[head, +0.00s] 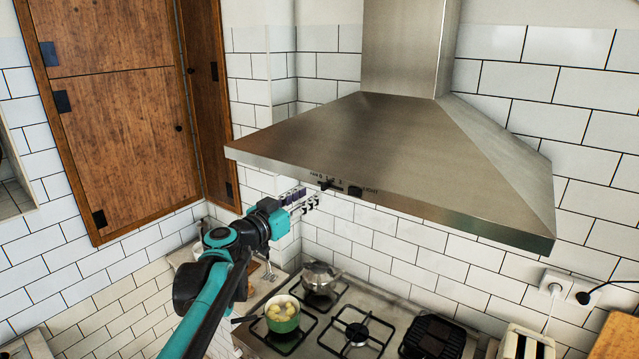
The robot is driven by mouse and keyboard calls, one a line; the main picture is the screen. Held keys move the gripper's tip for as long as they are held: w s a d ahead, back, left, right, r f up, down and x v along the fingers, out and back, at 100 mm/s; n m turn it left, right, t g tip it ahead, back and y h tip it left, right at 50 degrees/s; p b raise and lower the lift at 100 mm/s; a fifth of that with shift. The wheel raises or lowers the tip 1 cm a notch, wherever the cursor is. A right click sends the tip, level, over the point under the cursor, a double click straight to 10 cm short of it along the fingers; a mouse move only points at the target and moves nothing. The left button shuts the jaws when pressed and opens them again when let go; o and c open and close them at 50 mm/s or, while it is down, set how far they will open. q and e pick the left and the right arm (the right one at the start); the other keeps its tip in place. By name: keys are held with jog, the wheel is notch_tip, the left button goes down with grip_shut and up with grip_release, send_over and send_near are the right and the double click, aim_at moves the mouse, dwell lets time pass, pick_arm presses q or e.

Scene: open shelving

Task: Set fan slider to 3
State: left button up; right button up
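The steel range hood (400,140) hangs on the tiled wall, with a row of small markings along its front edge. The fan slider (327,185) is a small dark knob under the left part of these markings. The digits are too small to read the setting surely. A second dark control (355,191) is just to its right, by the light label. My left gripper (309,203) is just left of and slightly below the fan slider in the picture. I cannot tell whether it touches the hood or how its fingers stand. My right gripper is not in view.
Below is a gas stove (320,325) with a green pot (283,313) of yellowish food and a lidded metal pot (320,277). A dark grill pan (432,338) sits at the right. Wooden cabinets (125,130) are at the left. A toaster (527,344) stands at lower right.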

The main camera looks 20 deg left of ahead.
aim_at(322, 188)
pick_arm(q)
jog(key=x, duration=0.5)
jog(key=shift+w+p, duration=0.25)
jog(key=shift+p, duration=0.15)
jog(key=shift+d, duration=0.1)
jog(key=shift+f, duration=0.1)
grip_shut()
